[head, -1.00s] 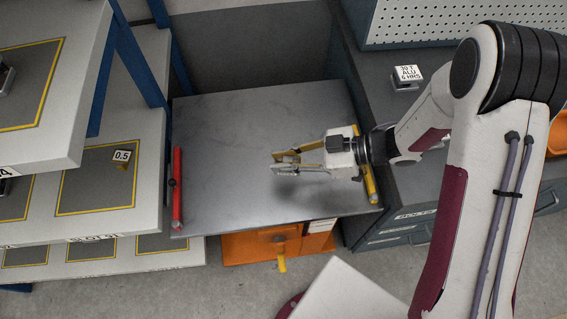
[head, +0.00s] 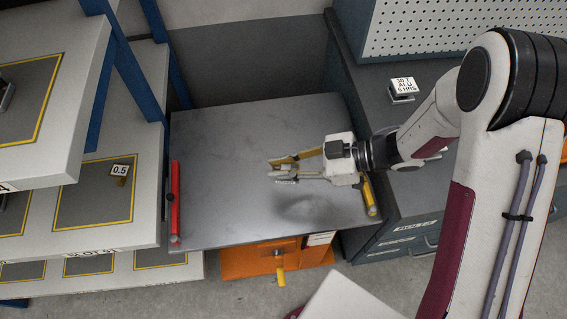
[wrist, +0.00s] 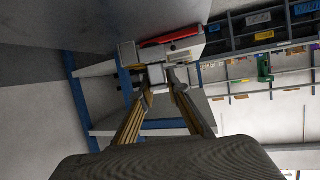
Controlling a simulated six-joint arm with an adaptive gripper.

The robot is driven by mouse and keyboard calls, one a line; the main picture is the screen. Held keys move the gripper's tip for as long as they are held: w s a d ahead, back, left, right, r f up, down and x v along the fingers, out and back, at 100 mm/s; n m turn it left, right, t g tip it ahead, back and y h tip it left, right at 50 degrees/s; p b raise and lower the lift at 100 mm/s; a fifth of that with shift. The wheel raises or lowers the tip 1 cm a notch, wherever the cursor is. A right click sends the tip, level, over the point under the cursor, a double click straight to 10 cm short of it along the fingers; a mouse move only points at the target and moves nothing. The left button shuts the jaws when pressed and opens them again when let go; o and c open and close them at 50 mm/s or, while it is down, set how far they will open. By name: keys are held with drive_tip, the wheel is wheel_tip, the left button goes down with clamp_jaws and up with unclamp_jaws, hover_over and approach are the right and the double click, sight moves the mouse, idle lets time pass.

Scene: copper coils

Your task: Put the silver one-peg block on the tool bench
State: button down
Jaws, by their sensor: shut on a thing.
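My gripper (head: 277,171) is above the middle right of a grey metal tabletop, its fingers pointing left in the head view. In the wrist view, its fingertips (wrist: 160,78) close on a small pale silver block (wrist: 156,73). In the head view the block is small and hard to tell from the fingers. I cannot make out its peg. The tool bench (head: 432,185) stands to the right, behind my arm, with a dark top, drawers and a pegboard behind it.
The grey tabletop (head: 225,130) has a red bar (head: 175,200) on its left and a yellow one (head: 369,196) on its right. A labelled block (head: 403,88) stands on the bench top. A shelf at left holds a 0.5 block (head: 120,172). An orange unit (head: 250,261) sits below the tabletop.

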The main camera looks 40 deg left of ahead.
sight(282, 167)
drive_tip(key=shift+r, duration=0.2)
wheel_tip(282, 167, up, 15)
drive_tip(key=w+d+m+t+y, duration=0.1)
drive_tip(key=w+d+m+t, duration=0.35)
drive_tip(key=w, duration=0.65)
drive_tip(key=w+d+m+t+y, duration=0.1)
drive_tip(key=w+d+m+t, duration=0.4)
drive_tip(key=w, duration=0.6)
drive_tip(key=w+d+m+t+h, duration=0.1)
drive_tip(key=w+d+m+t, duration=0.15)
drive_tip(key=w+d, duration=0.4)
drive_tip(key=w+d+m+t+h, duration=0.2)
drive_tip(key=w+d+t, duration=0.1)
drive_tip(key=d, duration=0.6)
drive_tip(key=w+d+m+t+h, duration=0.1)
drive_tip(key=w+d+m+t, duration=0.1)
drive_tip(key=w+d, duration=0.45)
drive_tip(key=shift+s+d+f, duration=0.2)
drive_tip(key=shift+s+f, duration=0.1)
drive_tip(key=shift+f, duration=0.55)
drive_tip(key=shift+s+d+f, duration=0.15)
drive_tip(key=shift+s+f, duration=0.2)
drive_tip(key=shift+f, duration=0.45)
drive_tip(key=shift+s+d+f, duration=0.2)
drive_tip(key=shift+s+f, duration=0.1)
drive_tip(key=shift+f, duration=0.55)
